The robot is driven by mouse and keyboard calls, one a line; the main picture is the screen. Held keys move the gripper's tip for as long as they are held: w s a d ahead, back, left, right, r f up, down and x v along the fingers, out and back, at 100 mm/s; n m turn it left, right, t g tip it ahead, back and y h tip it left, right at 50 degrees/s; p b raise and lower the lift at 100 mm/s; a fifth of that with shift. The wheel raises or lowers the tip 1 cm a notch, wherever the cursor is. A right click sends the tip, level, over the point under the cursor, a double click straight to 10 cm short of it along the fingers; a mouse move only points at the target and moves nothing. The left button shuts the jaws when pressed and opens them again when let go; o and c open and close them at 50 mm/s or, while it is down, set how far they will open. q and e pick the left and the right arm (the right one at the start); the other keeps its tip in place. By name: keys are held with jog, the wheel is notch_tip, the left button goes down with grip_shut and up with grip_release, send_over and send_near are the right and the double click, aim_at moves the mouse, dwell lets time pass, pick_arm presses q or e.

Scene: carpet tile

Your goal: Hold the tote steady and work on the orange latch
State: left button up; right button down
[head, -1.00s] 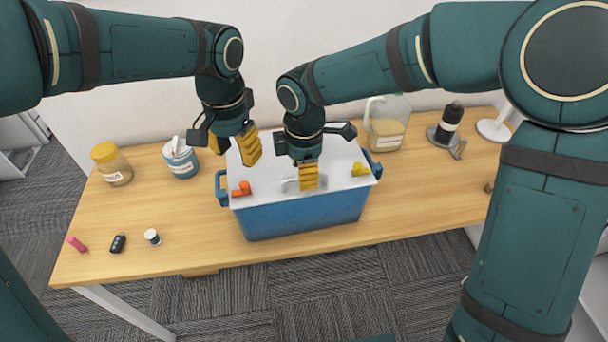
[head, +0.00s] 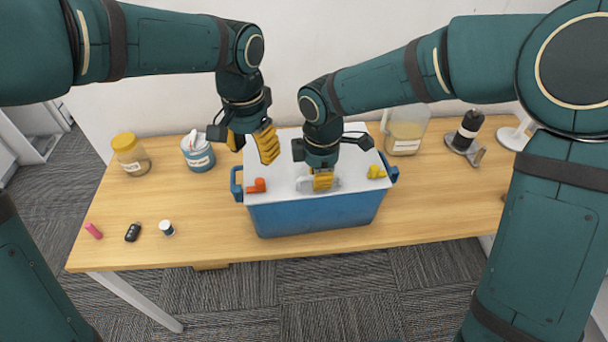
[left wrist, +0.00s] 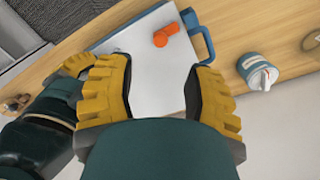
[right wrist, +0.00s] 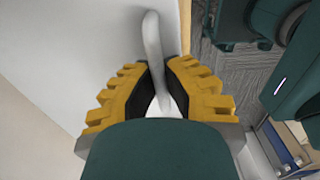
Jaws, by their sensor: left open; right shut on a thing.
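The blue tote (head: 318,215) stands on the table with its white lid (head: 290,147) on. The orange latch (head: 257,185) is at the lid's front left corner; it also shows in the left wrist view (left wrist: 166,35). A yellow latch (head: 376,172) is at the front right corner. My right gripper (head: 322,185) is shut on the pale lid handle (head: 305,184), seen between its fingers in the right wrist view (right wrist: 153,50). My left gripper (head: 253,143) is open and empty above the lid's back left part, behind and apart from the orange latch.
A yellow-lidded jar (head: 131,154) and a blue-and-white tub (head: 197,152) stand left of the tote. A pink item (head: 93,231), a black key fob (head: 132,232) and a small white-capped cylinder (head: 166,228) lie front left. A clear jug (head: 404,130) and dark bottle (head: 467,130) stand back right.

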aim_at(257, 180)
pick_arm(q)
jog(key=a+f+n+g+h, duration=0.1)
jog(key=n+h, duration=0.1)
jog(key=n, duration=0.1)
jog(key=a+f+n+g+h, duration=0.1)
jog(key=a+f+n+h, duration=0.1)
jog(key=n, duration=0.2)
jog(key=s+a+f+n+g+h, duration=0.1)
jog(key=a+f+n+g, duration=0.1)
jog(key=n, duration=0.2)
jog(key=shift+a+h, duration=0.1)
jog(key=shift+h, duration=0.3)
jog(key=w+a+n+t+h, duration=0.25)
jog(key=a+n+h, duration=0.35)
jog(key=n, duration=0.5)
jog(key=shift+n+g+h, duration=0.3)
jog(key=shift+g+h, duration=0.05)
jog(key=shift+h, duration=0.35)
jog(key=x, duration=1.2)
jog(key=shift+w+d, duration=0.25)
jog(key=shift+w, duration=0.05)
